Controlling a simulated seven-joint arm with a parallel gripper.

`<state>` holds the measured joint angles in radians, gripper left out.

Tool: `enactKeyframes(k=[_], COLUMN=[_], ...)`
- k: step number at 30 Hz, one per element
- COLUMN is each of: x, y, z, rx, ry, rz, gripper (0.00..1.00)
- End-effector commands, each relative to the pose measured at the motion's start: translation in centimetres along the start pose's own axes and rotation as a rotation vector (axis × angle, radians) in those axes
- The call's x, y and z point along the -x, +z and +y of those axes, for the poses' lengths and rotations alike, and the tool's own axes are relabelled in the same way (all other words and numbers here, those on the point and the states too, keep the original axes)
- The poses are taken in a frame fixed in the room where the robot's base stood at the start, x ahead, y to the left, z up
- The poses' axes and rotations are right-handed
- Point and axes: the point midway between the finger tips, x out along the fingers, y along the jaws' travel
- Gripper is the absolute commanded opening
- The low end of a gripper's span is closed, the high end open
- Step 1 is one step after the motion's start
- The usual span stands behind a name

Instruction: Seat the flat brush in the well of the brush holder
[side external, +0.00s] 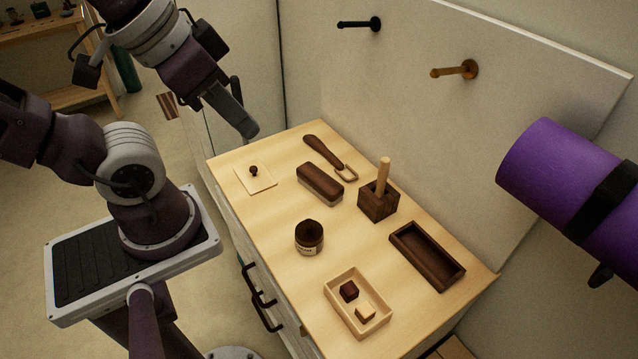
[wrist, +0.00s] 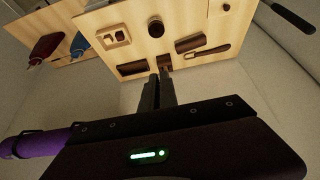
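The dark wooden brush holder (side external: 377,207) stands upright on the light wooden top. A pale round handle (side external: 383,176) stands in it, nearly vertical; what is at its lower end is hidden inside the block. A brown block-shaped brush (side external: 320,181) with a paler underside lies beside the holder. I cannot tell for sure which one is the flat brush. My gripper (side external: 247,128) is empty, above the far left edge of the top, apart from everything. In the wrist view my gripper's fingers (wrist: 160,74) look together and partly cover the holder (wrist: 165,61).
A brown tool with a metal loop (side external: 330,156), a jar (side external: 309,237), a knobbed plate (side external: 256,184), a dark empty tray (side external: 400,233) and a pale tray (side external: 334,288) with two small blocks surround it. Pegs (side external: 455,70) and a purple roll (side external: 565,178) project at the wall side.

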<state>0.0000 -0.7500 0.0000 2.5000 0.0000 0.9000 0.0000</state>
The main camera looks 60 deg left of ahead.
Motion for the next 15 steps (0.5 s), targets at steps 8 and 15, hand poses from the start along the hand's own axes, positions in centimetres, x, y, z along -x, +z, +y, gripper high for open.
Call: enactKeyframes(k=[8,15], x=[0.0,0.0], y=[0.0,0.0], z=[0.0,0.0], rx=[0.0,0.0], ry=[0.0,0.0], rz=[0.0,0.0], gripper=[0.61,0.69])
